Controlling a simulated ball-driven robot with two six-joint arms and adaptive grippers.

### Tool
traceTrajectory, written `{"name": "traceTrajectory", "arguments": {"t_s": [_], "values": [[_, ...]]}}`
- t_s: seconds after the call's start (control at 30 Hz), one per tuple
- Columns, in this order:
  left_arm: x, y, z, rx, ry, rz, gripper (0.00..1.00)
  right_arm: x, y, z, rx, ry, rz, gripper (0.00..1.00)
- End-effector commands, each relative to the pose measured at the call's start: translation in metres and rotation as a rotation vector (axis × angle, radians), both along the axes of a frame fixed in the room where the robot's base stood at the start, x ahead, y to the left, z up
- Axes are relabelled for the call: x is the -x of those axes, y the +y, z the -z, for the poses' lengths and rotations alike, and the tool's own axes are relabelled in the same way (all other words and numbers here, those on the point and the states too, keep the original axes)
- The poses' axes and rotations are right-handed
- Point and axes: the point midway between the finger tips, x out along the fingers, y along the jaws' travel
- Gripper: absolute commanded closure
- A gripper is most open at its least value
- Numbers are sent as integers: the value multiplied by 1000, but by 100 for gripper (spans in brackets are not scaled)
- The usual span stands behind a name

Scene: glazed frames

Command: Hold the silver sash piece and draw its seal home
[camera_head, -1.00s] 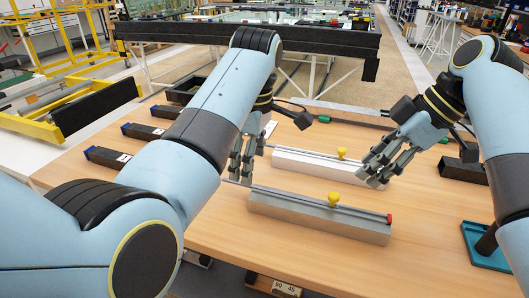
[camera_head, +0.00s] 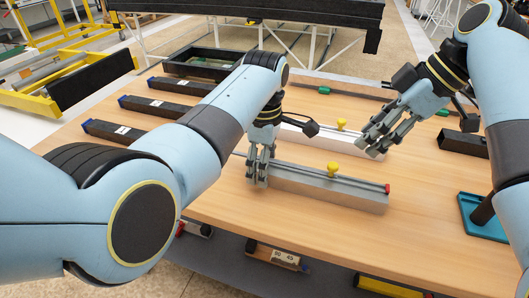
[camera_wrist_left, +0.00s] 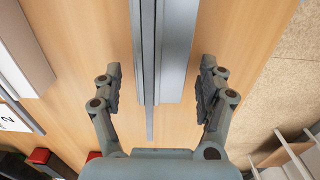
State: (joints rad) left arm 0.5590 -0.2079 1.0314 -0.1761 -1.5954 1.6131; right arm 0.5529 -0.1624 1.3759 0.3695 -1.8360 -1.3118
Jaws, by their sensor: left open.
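The silver sash piece (camera_head: 325,188) lies on the wooden table with a yellow knob (camera_head: 333,169) on top and a red end (camera_head: 387,188) at its right. My left gripper (camera_head: 257,175) is open at its left end. In the left wrist view, the sash piece (camera_wrist_left: 174,60) runs between the two spread fingers (camera_wrist_left: 160,75), with a gap on each side. A thin grey strip, seemingly the seal (camera_wrist_left: 149,122), sticks out past its end towards the palm. My right gripper (camera_head: 368,150) looks open and empty, above the table behind the sash piece's right half.
A white sash piece (camera_head: 320,136) with its own yellow knob (camera_head: 341,124) lies behind. Dark bars (camera_head: 120,132) lie at the left. A teal tray (camera_head: 484,218) and a dark square tube (camera_head: 462,143) are at the right. The front table is bare.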

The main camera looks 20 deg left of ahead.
Motion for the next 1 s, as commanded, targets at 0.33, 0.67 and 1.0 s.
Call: {"name": "traceTrajectory", "arguments": {"t_s": [0.33,0.67,1.0], "values": [[0,0,1,0,-1,0,38,0,0,0,0,0,0,62],[0,0,0,-1,0,0,81,0,0,0,0,0,0,62],[0,0,0,-1,0,0,100,0,0,0,0,0,0,62]]}}
